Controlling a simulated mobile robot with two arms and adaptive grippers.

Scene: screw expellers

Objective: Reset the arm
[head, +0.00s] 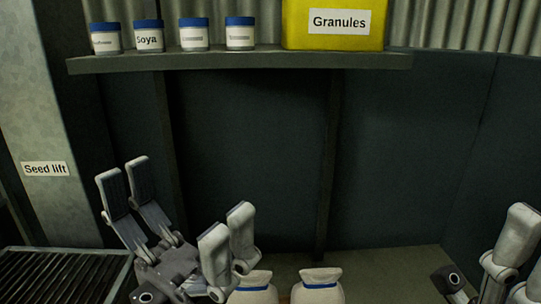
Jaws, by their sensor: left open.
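My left gripper (177,200) stands at the lower left with its grey fingers pointing up. The fingers are spread wide and nothing is between them. Part of my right gripper (519,250) shows at the lower right edge. Its pale fingers are cut off by the frame, so its opening cannot be judged.
A shelf (240,62) along the back wall holds several blue-lidded jars (149,36) and a yellow Granules box (335,30). Two white sacks (319,287) stand at the bottom centre. A dark grate (60,278) lies below the Seed lift post (40,110). The middle is clear.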

